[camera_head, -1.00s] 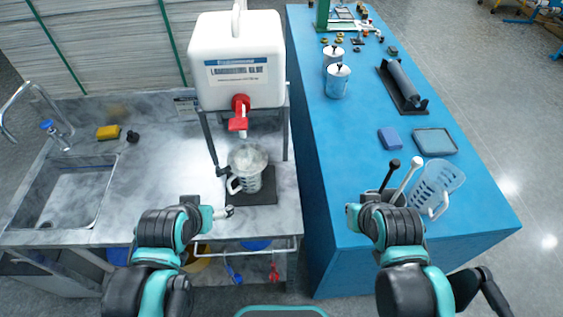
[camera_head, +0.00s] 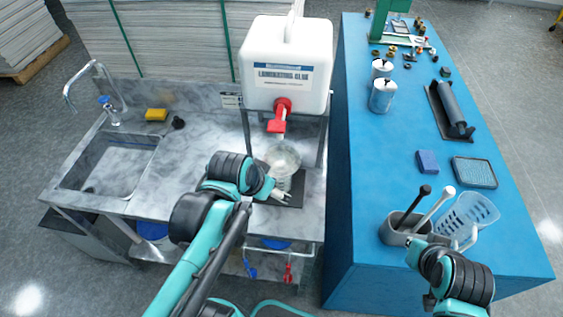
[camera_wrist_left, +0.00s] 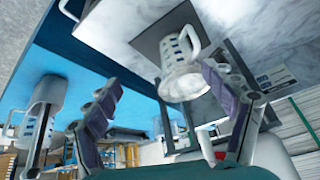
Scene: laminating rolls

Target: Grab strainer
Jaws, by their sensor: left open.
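A clear jug (camera_head: 297,183) with a handle stands on a dark pad below the red tap. A pale, round, bowl-like piece (camera_head: 283,157), which looks like the strainer, sits at its mouth; its mesh is too small to confirm. In the left wrist view, this pale piece (camera_wrist_left: 186,84) and the jug (camera_wrist_left: 180,48) appear upside down. My left gripper (camera_head: 282,194) is at the near side of the jug. In its wrist view the gripper (camera_wrist_left: 163,78) is open, fingers apart, with the pale piece beyond, nearer the right finger.
A white glue tank (camera_head: 287,65) with a red tap (camera_head: 279,115) stands above the jug on a metal frame. The blue table (camera_head: 385,165) holds a grey container (camera_head: 392,232) with stirrers, a pale slotted item (camera_head: 467,212) and canisters (camera_head: 383,95). A sink (camera_head: 110,165) is at left.

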